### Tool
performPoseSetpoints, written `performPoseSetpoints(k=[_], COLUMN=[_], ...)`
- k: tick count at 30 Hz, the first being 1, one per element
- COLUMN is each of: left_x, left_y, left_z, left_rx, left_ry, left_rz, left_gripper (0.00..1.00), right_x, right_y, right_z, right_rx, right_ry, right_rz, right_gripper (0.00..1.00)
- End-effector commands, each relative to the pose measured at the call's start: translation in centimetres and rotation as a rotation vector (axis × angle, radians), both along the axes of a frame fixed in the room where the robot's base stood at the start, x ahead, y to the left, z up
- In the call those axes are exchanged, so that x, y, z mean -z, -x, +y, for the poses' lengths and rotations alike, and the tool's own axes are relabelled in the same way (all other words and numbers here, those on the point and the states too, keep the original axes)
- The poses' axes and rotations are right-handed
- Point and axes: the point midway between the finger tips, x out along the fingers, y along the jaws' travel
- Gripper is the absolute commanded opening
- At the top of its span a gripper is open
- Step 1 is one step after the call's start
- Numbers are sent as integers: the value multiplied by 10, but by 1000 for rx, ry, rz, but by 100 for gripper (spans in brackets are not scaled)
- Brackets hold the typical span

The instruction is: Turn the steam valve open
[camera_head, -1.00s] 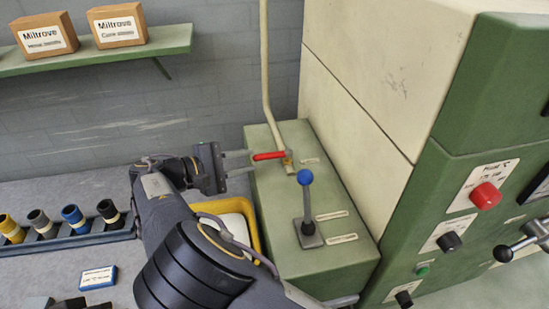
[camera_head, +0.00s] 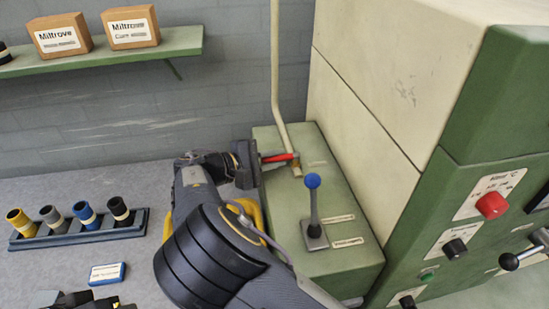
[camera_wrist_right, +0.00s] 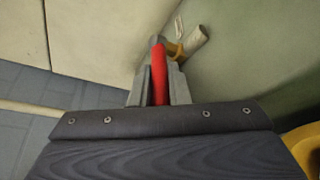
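The steam valve has a red lever handle (camera_head: 281,158) and sits on the cream pipe at the top of the green box. The handle lies roughly level and points left toward my right gripper (camera_head: 266,158). In the right wrist view the red handle (camera_wrist_right: 159,68) runs between the two grey fingers (camera_wrist_right: 159,92), which sit close against both its sides. The brass valve body (camera_wrist_right: 175,50) shows just beyond the fingertips. My right gripper is shut on the handle.
A blue-knobbed lever (camera_head: 313,200) stands upright on the green box (camera_head: 330,262), near the valve. A yellow bin (camera_head: 248,212) is partly hidden behind my right arm. The tall machine (camera_head: 370,120) rises at right. A tray (camera_head: 80,237) of several banded cylinders lies at left.

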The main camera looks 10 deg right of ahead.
Motion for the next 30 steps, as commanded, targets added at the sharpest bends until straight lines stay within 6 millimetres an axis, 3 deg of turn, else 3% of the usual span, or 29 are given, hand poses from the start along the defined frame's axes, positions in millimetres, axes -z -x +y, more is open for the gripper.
performPoseSetpoints(k=[23, 24, 25, 30], left_x=[9, 9, 9, 9], left_y=[0, 0, 0, 0], left_z=[0, 0, 0, 0], left_rx=[0, 0, 0, 0], left_ry=[0, 0, 0, 0], left_rz=[0, 0, 0, 0], left_gripper=[0, 0, 0, 0], right_x=[0, 0, 0, 0], right_y=[7, 7, 7, 7], right_z=[0, 0, 0, 0], right_rx=[-133, -133, -132, -132], right_ry=[-1, -1, 0, 0], right_rz=[0, 0, 0, 0], right_gripper=[0, 19, 23, 24])
